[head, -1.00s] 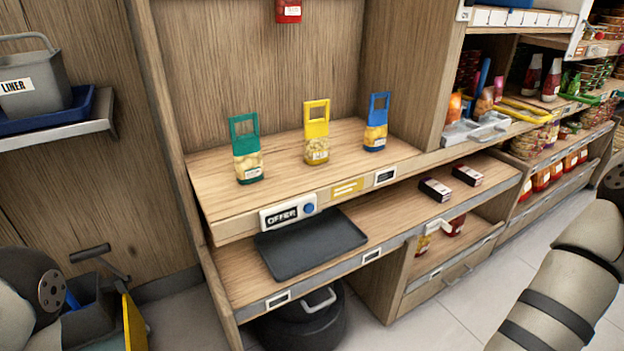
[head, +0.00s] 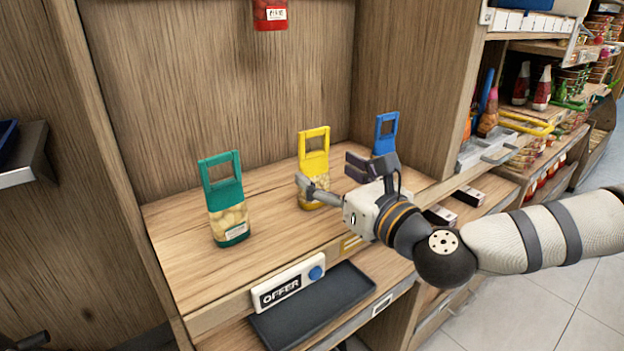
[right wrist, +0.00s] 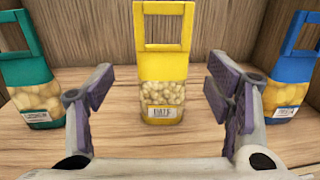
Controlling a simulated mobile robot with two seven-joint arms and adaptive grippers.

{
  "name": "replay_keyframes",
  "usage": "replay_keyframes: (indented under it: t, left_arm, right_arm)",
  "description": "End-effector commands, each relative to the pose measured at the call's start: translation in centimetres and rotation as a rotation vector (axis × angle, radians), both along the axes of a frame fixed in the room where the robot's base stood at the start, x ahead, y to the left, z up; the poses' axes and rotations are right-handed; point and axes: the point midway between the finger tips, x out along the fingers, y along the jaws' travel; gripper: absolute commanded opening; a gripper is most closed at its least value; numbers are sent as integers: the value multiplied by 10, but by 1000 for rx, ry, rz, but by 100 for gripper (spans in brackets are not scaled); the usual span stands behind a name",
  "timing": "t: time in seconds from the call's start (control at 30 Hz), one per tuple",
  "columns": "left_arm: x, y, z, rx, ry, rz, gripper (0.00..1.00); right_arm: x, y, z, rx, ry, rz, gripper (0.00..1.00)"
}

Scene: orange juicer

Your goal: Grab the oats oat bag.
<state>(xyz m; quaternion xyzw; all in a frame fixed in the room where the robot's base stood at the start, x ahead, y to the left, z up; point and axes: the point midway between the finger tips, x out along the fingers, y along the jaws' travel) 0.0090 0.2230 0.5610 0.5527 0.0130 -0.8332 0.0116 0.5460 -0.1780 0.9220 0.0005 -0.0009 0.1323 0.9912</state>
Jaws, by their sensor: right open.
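Three clear bags with coloured handle tops stand upright on the wooden shelf (head: 190,270). The yellow bag (head: 313,160), full of small pale pieces, is in the middle; it also shows in the right wrist view (right wrist: 161,60). Its label is too small to read surely. The green bag (head: 227,205) is to its left and the blue bag (head: 386,133) to its right. My right gripper (head: 328,175) is open in front of the yellow bag. In the right wrist view the bag shows between the spread fingers. Only a dark tip, perhaps my left gripper (head: 28,341), shows at lower left.
A wooden side wall (head: 420,80) closes the shelf at right. A red pack (head: 270,14) hangs above. An OFFER sign (head: 287,284) sits on the front edge, with a dark tray (head: 312,306) below. Bare shelf lies between the green and yellow bags.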

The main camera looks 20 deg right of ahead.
Motion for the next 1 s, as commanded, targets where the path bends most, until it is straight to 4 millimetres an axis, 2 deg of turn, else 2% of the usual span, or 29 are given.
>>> replay_keyframes:
  t: [0.3,0.53,0.57,0.7,0.8,1.0]
  left_arm:
    - [5,0,5,0,-15,0,0]
    - [4,0,4,0,-14,0,0]
    - [4,0,4,0,-14,0,0]
    - [4,0,4,0,-14,0,0]
    - [4,0,4,0,-14,0,0]
    - [4,0,4,0,-14,0,0]
  right_arm:
    - [51,11,0,-2,-1,0,73]
    - [55,12,-1,0,1,0,73]
    - [55,12,-1,0,1,0,71]
    - [55,12,-1,0,1,0,39]
    - [55,12,-1,-1,1,0,21]
    - [55,12,-1,-1,1,0,21]
